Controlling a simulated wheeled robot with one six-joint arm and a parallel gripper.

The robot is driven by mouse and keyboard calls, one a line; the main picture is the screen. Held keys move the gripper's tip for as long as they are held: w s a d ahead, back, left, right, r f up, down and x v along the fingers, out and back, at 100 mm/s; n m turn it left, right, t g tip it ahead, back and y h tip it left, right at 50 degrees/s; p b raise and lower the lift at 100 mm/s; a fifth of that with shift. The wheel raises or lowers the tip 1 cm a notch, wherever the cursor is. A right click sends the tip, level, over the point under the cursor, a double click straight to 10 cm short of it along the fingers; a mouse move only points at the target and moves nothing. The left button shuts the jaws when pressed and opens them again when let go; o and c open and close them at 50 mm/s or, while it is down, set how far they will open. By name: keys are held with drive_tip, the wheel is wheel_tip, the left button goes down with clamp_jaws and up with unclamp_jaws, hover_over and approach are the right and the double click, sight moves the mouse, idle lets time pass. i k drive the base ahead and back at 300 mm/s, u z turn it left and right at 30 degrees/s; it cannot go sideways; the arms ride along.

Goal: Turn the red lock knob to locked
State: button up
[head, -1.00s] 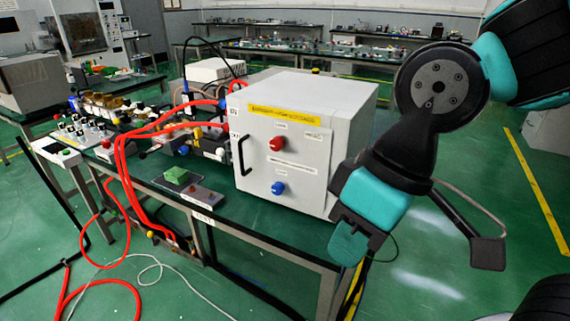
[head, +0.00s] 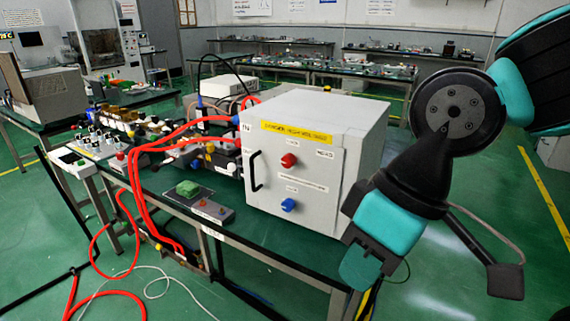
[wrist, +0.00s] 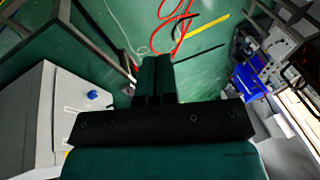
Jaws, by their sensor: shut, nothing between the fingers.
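The red lock knob (head: 289,160) is on the front door of the white cabinet (head: 365,150), above a blue knob (head: 288,205). Its exact angle is too small to tell. My gripper (head: 358,276) is shut and empty, pointing down in front of the cabinet's right front edge, apart from both knobs. In the wrist view my gripper (wrist: 155,65) points at the floor, and the blue knob (wrist: 93,95) shows on the cabinet face at left. The red knob cannot be made out there.
A black door handle (head: 256,171) is at the door's left side. A panel with a green block (head: 188,188) lies on the green bench left of the cabinet. Red hoses (head: 135,190) run from the cabinet's left side to the floor. The floor at right is clear.

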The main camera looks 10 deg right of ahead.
sight(287, 160)
drive_tip(key=u, duration=2.6)
drive_tip(key=i, duration=2.2)
drive_tip(key=z, duration=3.7)
drive_tip(key=i, duration=0.35)
drive_tip(key=u, duration=0.15)
